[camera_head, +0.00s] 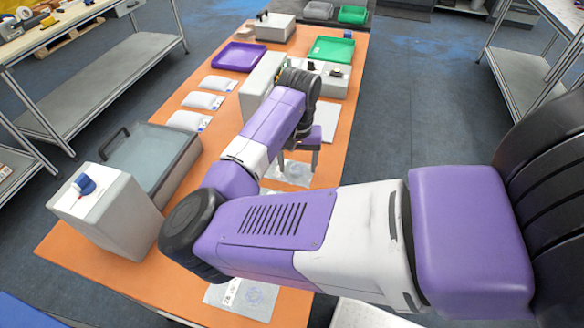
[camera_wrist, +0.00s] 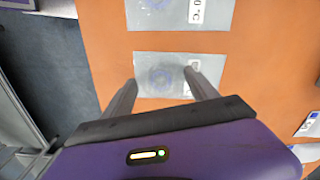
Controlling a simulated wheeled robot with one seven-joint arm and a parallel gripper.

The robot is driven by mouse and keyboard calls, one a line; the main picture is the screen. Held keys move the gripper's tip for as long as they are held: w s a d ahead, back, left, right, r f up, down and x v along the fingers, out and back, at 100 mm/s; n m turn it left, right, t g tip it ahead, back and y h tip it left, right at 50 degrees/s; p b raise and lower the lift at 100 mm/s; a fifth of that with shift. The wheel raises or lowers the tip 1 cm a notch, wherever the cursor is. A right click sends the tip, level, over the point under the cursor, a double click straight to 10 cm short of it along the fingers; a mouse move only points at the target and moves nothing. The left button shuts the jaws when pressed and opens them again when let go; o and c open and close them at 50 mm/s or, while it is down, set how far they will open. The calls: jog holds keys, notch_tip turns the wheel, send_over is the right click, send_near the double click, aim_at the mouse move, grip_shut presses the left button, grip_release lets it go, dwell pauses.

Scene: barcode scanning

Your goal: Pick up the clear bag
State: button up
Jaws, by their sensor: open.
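A flat clear bag (camera_wrist: 165,76) with a faint round print and a label at its right end lies on the orange table top. My gripper (camera_wrist: 159,82) is open above it, with the fingers toward its two ends and nothing held. The right finger partly covers the label. A second clear bag (camera_wrist: 178,13) with a printed label lies just beyond it in the wrist view. In the head view my gripper (camera_head: 300,160) points down over a clear bag (camera_head: 296,179), partly hidden by my arm. Another clear bag (camera_head: 243,298) lies at the near edge.
The orange table (camera_head: 85,235) also holds several white bags (camera_head: 203,100), a purple tray (camera_head: 239,56), a green tray (camera_head: 331,49), a grey lidded bin (camera_head: 150,155) and a white box (camera_head: 115,210) at left. Bare table lies around the bag in the wrist view.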

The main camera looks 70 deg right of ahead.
jog(key=shift+f, duration=0.75)
grip_shut()
jog(key=shift+r, duration=0.1)
